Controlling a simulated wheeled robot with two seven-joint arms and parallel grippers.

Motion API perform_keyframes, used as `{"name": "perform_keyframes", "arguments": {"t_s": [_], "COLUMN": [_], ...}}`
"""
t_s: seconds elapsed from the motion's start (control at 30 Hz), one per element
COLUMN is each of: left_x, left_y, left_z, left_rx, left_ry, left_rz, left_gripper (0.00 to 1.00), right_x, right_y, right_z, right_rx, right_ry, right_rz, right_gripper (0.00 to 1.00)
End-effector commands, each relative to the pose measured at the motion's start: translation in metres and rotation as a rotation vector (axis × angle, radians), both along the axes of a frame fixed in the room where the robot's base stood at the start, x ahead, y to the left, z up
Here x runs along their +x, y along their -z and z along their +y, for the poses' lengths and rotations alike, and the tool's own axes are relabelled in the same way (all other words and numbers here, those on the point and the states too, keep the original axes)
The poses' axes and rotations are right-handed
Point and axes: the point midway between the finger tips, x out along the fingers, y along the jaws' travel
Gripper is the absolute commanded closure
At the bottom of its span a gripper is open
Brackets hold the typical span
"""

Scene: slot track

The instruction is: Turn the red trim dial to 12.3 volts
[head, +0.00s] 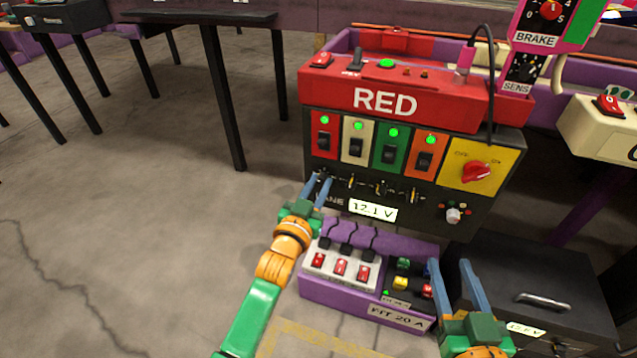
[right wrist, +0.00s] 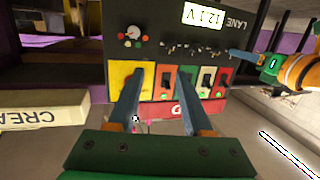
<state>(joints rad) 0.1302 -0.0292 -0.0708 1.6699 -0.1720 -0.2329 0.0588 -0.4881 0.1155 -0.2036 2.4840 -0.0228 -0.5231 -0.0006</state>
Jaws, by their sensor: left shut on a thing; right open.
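A dark panel under the red RED box (head: 385,98) carries red, white, green and orange switch plates with green lamps lit. A row of small trim dials sits below them. My left gripper (head: 318,182) is shut at the leftmost spot of that row, below the red switch plate (head: 324,133); the fingers hide the red trim dial between them. The display (head: 373,210) reads 12.1 V. It also shows upside down in the right wrist view (right wrist: 203,16). My right gripper (head: 450,263) is open and empty, in front of the lower right of the panel.
A yellow plate with a red rotary knob (head: 476,173) is at the panel's right. A small white knob (head: 453,215) sits below it. A purple tray (head: 330,292) with red switches and colored blocks lies below. A dark box (head: 580,310) stands at right. The floor at left is clear.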

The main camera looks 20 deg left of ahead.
Motion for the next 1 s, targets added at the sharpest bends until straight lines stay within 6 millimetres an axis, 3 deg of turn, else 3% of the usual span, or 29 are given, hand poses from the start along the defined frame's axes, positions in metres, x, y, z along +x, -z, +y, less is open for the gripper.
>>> {"name": "perform_keyframes", "arguments": {"t_s": [0.17,0.4,0.6,0.77,1.0], "left_x": [0.0,0.0,0.0,0.0,0.0], "left_y": [-0.003,-0.002,-0.001,-0.001,0.0], "left_z": [0.0,0.0,0.0,0.0,0.0], "left_rx": [0.111,0.291,0.446,0.55,0.651], "left_ry": [0.001,0.001,-0.001,0.0,0.0], "left_rz": [-0.001,-0.007,-0.012,-0.017,-0.021], "left_gripper": [1.0,1.0,1.0,1.0,1.0], "right_x": [-0.02,-0.077,-0.126,-0.154,-0.152], "right_y": [0.055,0.119,0.145,0.153,0.161], "right_z": [-0.012,-0.032,-0.045,-0.051,-0.051], "right_rx": [-0.064,-0.145,-0.191,-0.213,-0.214], "right_ry": [0.024,0.052,0.066,0.071,0.071], "right_rz": [0.319,0.745,1.014,1.149,1.157], "right_gripper": [0.5,0.5,0.5,0.5,0.5]}}
